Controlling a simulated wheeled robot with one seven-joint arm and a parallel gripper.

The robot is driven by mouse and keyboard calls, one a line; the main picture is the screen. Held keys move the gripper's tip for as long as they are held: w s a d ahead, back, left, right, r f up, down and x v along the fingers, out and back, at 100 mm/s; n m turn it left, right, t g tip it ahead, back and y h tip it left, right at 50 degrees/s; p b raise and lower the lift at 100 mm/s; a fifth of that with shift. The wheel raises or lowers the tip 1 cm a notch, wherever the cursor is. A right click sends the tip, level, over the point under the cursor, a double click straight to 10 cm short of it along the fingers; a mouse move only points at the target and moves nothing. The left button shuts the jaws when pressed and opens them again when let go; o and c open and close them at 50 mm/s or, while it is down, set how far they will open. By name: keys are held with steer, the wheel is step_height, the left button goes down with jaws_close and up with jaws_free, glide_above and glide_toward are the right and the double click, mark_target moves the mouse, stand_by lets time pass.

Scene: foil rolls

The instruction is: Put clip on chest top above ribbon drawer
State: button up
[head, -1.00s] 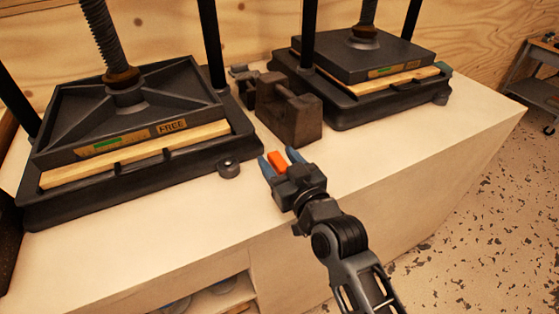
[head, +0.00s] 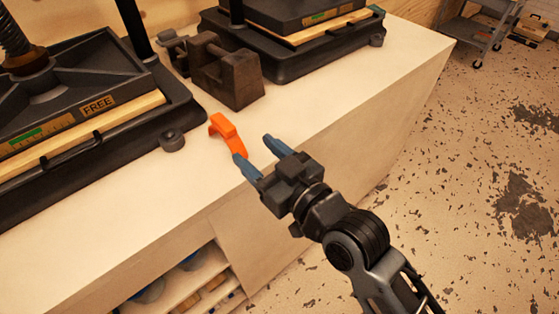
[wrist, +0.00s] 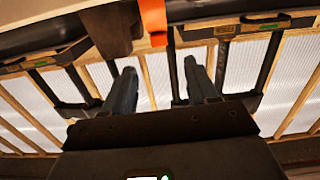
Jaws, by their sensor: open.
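The orange clip (head: 228,133) is on the pale bench top near its front edge, just beyond my gripper's fingertips. My gripper (head: 255,148) is open and empty, with two blue-grey fingers pointing at the bench. The left fingertip looks close to the clip's near end; I cannot tell if they touch. In the wrist view the clip (wrist: 153,22) shows at the top, beyond the gap between the open fingers (wrist: 160,68). I cannot make out a chest or a ribbon drawer in either view.
A black press marked FREE (head: 90,110) stands left on the bench (head: 130,225), a second press (head: 300,45) at the back. A dark iron block (head: 228,72) sits between them. Open shelves (head: 190,285) are below. A grey cart (head: 475,30) stands far right; speckled floor is clear.

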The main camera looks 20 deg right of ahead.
steer(key=s+d+f+m+h, duration=0.1)
steer(key=s+d, duration=0.2)
steer(key=s, duration=0.6)
steer(key=s+d+f+m+g+h, duration=0.1)
steer(key=s+d, duration=0.3)
steer(key=s, duration=0.5)
steer(key=s+d+f+m+h, duration=0.1)
steer(key=s+d+h, duration=0.1)
steer(key=s, duration=0.7)
steer(key=shift+d+f+h, duration=0.3)
steer(key=shift+d+f, duration=0.1)
steer(key=shift+d, duration=0.3)
steer(key=shift+o, duration=0.3)
steer(key=s+r+m+g, duration=0.1)
steer(key=s+r, duration=0.2)
steer(key=s, duration=0.4)
steer(key=shift+s+d+r+h, duration=0.15)
steer(key=shift+d+r+h, duration=0.05)
steer(key=shift+h, duration=0.2)
